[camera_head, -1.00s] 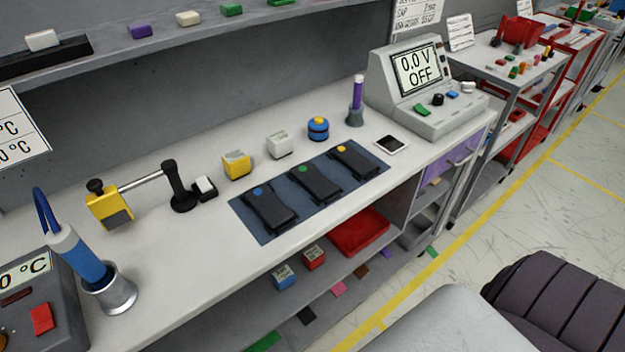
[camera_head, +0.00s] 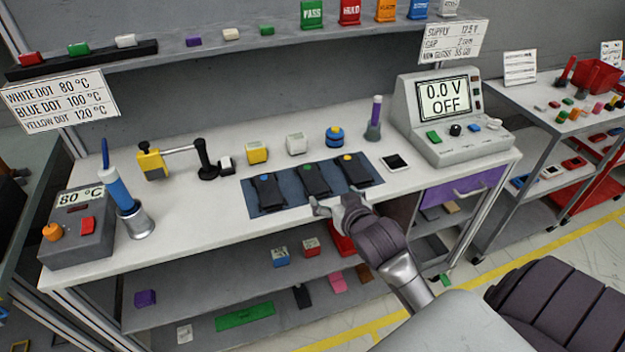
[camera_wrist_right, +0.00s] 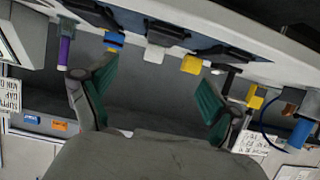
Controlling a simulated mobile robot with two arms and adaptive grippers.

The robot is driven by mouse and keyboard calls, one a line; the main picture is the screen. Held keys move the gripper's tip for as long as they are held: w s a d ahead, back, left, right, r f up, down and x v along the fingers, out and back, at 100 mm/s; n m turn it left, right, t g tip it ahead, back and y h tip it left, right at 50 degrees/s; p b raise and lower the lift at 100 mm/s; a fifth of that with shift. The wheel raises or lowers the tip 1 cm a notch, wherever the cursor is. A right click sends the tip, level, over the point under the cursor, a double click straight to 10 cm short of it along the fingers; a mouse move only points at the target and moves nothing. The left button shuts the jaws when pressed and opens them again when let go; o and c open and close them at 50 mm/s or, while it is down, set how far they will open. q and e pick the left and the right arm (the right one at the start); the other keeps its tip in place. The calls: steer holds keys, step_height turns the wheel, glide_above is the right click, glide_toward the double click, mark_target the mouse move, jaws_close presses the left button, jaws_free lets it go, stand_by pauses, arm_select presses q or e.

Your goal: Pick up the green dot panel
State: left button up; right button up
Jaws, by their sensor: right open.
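The green dot panel (camera_head: 315,180) is a black slab with a small green dot at its far end. It lies on the blue mat (camera_head: 262,211) between the blue dot panel (camera_head: 268,191) and the yellow dot panel (camera_head: 355,172). My right gripper (camera_head: 328,203) is open and empty, near the bench's front edge, just in front of the green and yellow dot panels. In the right wrist view its teal fingers (camera_wrist_right: 155,75) are spread apart. Dark panels show beyond them, but their dots cannot be made out. My left gripper is not in view.
A yellow cube (camera_head: 257,153), a white cube (camera_head: 296,144) and a blue round item (camera_head: 335,136) stand behind the mat. A white-framed dark tile (camera_head: 395,162) lies to its right. A power supply (camera_head: 455,118) stands farther right.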

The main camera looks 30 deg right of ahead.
glide_toward(312, 176)
steer(key=shift+x, duration=1.25)
steer(key=shift+w, duration=0.2)
steer(key=p+x, duration=0.1)
steer(key=x, duration=0.4)
steer(key=shift+s+f, duration=0.15)
steer(key=shift+f, duration=0.1)
steer(key=c, duration=1.1)
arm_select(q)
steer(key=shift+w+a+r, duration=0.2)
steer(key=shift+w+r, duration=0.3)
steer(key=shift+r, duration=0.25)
arm_select(e)
steer(key=shift+c, duration=0.9)
